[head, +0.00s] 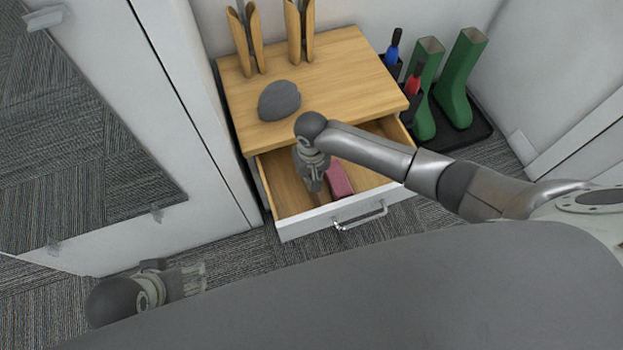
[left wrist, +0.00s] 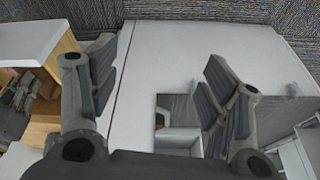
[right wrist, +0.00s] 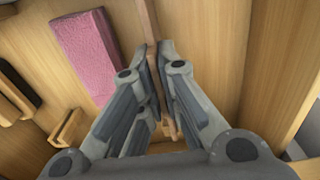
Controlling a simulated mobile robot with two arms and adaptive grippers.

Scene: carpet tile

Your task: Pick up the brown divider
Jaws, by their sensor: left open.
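The brown divider (right wrist: 148,22) is a thin wooden strip inside the open drawer (head: 283,202). In the right wrist view it runs from the top edge down between my right fingertips. In the head view only a small part of it (head: 318,199) shows below the gripper. My right gripper (right wrist: 160,52) points down into the drawer, its fingertips close together on both sides of the divider, which appears pinched between them. It also shows in the head view (head: 315,187). My left gripper (head: 203,278) is open and empty, low at the left, away from the drawer.
A pink block (right wrist: 88,52) lies in the drawer beside the divider. Other small items lie at the left of the right wrist view. A grey lump (head: 279,100) and wooden stands (head: 246,40) are on the cabinet top (head: 340,75). Green boots (head: 461,80) stand to the right.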

